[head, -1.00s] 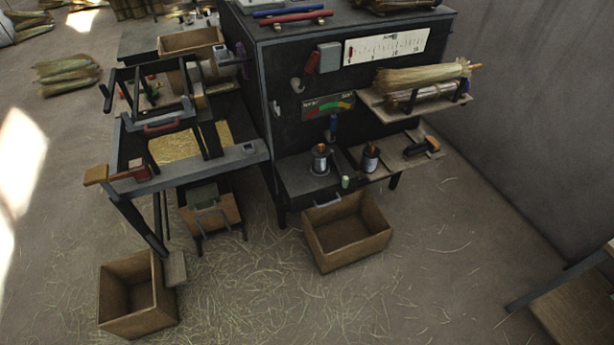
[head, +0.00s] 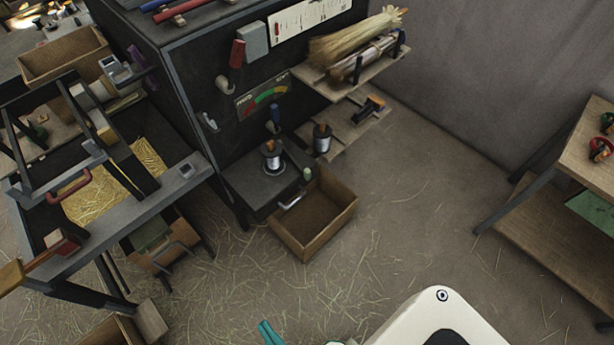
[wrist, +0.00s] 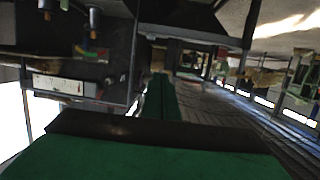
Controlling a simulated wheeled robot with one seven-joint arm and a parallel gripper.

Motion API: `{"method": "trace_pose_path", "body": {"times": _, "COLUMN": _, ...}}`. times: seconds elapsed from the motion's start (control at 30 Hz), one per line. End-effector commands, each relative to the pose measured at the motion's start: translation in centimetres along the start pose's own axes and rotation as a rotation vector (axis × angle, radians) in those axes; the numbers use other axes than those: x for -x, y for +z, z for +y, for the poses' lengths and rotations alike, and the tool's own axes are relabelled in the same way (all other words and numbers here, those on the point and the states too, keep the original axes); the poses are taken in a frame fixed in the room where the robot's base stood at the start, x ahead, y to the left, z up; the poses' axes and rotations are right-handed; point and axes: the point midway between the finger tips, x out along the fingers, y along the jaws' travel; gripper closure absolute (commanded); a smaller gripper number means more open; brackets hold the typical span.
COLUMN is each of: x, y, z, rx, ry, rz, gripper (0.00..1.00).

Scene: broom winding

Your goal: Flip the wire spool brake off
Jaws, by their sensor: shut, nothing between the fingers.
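A wire spool (head: 272,156) stands upright on a dark shelf (head: 258,190) at the front of the black cabinet. I cannot tell which of these is the brake. A second spool (head: 322,139) stands on the wooden shelf to the right. My gripper (head: 267,332) shows as teal fingertips at the bottom edge, well apart from the spool. In the wrist view its green fingers (wrist: 161,98) are shut and empty; the scene there looks upside down.
An open wooden drawer or box (head: 315,215) is below the spool shelf. A dark frame table (head: 120,225) with straw is at left. A wooden workbench (head: 590,150) is at right. Straw-strewn floor (head: 400,215) between them is free.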

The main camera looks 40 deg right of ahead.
Motion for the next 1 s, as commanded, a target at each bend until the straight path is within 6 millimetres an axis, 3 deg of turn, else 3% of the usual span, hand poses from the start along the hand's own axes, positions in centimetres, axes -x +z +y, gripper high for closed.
{"method": "trace_pose_path", "body": {"times": 0.27, "x": -0.1, "y": 0.1, "z": 0.0, "rx": 0.004, "ry": 0.002, "rz": 0.001, "gripper": 1.0}}
{"method": "trace_pose_path", "body": {"times": 0.47, "x": -2.3, "y": 2.0, "z": 1.5, "rx": 0.114, "ry": 0.057, "rz": 0.038, "gripper": 1.0}}
{"method": "trace_pose_path", "body": {"times": 0.77, "x": -10.6, "y": 7.3, "z": 5.9, "rx": 0.52, "ry": 0.201, "rz": 0.107, "gripper": 1.0}}
{"method": "trace_pose_path", "body": {"times": 1.0, "x": -17.9, "y": 10.6, "z": 11.8, "rx": 0.855, "ry": 0.312, "rz": 0.101, "gripper": 1.0}}
